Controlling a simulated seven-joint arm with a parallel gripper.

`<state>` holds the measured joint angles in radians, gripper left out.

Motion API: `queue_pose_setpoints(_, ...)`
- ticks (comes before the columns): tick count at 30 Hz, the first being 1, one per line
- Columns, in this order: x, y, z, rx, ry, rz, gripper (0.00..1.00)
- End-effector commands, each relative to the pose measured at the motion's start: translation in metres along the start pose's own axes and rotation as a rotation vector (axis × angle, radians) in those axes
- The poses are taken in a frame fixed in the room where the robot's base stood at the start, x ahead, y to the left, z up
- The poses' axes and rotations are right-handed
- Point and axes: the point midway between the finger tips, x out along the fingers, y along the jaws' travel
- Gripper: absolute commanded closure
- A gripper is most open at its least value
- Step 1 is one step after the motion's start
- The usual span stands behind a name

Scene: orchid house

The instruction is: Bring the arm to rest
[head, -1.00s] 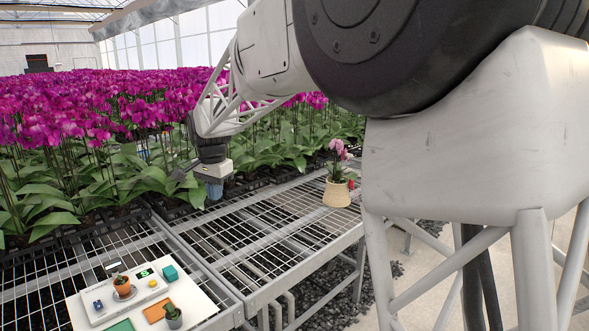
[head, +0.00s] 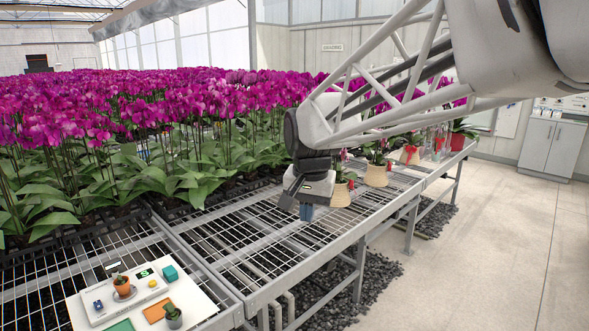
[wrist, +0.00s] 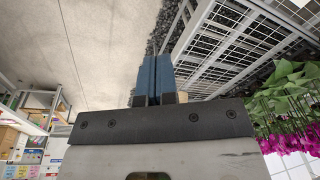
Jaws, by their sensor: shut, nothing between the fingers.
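My gripper (head: 306,211) hangs from my arm over the middle of the wire-mesh bench (head: 240,240), above its surface, with its blue fingers pointing down. In the wrist view the two blue fingers of my gripper (wrist: 154,78) lie side by side, shut, with nothing held between them. Part of my arm crosses the upper right of the head view.
A white board (head: 203,300) with small pots and coloured blocks lies at the front left. Potted orchids, one in a cream pot (head: 376,176), stand along the bench behind my gripper. Dense magenta orchids (head: 150,110) fill the left. The floor at right is clear.

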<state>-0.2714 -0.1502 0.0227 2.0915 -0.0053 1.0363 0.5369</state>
Motion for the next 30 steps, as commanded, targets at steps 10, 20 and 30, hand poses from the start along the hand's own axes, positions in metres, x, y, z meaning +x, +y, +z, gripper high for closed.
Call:
queue_pose_setpoints(10, -0.001, 0.081, 0.056, -0.068, 0.030, 0.001, 1.00)
queue_pose_setpoints(20, 0.010, 0.145, 0.116, -0.135, 0.058, 0.007, 1.00)
queue_pose_setpoints(30, 0.032, 0.199, 0.181, -0.205, 0.086, 0.020, 1.00)
